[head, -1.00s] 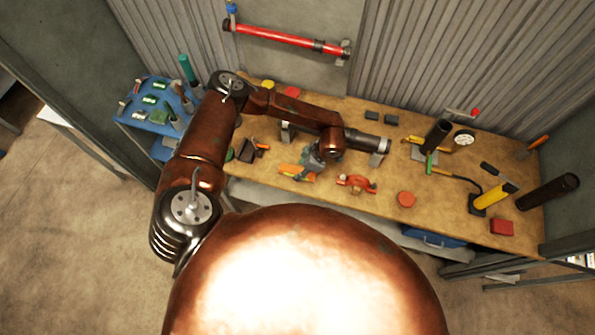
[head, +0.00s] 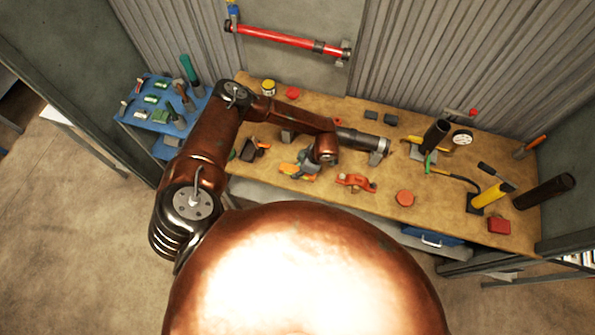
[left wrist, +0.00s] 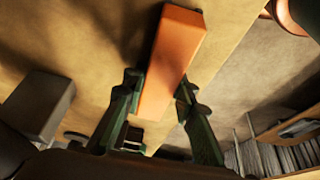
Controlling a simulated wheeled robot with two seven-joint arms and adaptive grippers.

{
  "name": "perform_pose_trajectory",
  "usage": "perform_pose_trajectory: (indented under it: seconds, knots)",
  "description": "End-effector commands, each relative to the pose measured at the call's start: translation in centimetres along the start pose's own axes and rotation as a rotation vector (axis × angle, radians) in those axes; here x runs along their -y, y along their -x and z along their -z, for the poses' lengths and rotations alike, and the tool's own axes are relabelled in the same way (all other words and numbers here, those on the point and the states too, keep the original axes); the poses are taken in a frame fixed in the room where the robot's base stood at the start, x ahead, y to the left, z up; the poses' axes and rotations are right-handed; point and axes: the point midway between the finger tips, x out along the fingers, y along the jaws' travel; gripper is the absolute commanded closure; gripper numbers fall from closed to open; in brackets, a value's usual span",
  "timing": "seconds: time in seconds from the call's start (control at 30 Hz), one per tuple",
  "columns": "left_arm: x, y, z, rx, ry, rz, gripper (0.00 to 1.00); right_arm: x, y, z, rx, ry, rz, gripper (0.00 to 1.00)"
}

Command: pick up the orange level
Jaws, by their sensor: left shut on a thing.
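The orange level (left wrist: 172,62) is a long orange bar between the two fingers of my left gripper (left wrist: 158,105) in the left wrist view. The gripper is shut on it, and the far end of the bar sticks out past the fingertips. In the head view my left gripper (head: 305,165) is over the front part of the workbench, with a bit of the orange level (head: 287,168) showing to its left. The wrist hides the rest. Whether the level is clear of the bench top I cannot tell. My right gripper is not in view.
The wooden workbench (head: 330,115) holds a red-orange clamp-like tool (head: 356,182), a round orange-red piece (head: 404,198), a gauge (head: 462,137) and a dark upright cylinder (head: 436,135). A blue tool board (head: 150,112) stands at the left. A red pipe (head: 285,39) runs along the back wall.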

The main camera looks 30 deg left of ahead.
Motion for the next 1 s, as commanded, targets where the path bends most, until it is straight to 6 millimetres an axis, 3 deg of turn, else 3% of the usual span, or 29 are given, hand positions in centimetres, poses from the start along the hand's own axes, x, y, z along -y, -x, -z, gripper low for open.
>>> perform_pose_trajectory:
  seconds: [0.23,0.63,0.83,1.0]
  knots:
    - [0.0,0.0,0.0,0.000,0.000,0.000,1.00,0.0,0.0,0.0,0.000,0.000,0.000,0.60]
    - [-0.1,0.6,0.2,0.002,0.000,-0.001,1.00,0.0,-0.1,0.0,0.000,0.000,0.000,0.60]
    - [-0.1,3.2,1.2,0.003,0.000,-0.004,1.00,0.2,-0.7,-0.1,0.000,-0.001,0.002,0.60]
    - [2.9,6.2,1.8,0.004,-0.004,-0.003,1.00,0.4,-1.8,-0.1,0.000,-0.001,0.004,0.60]
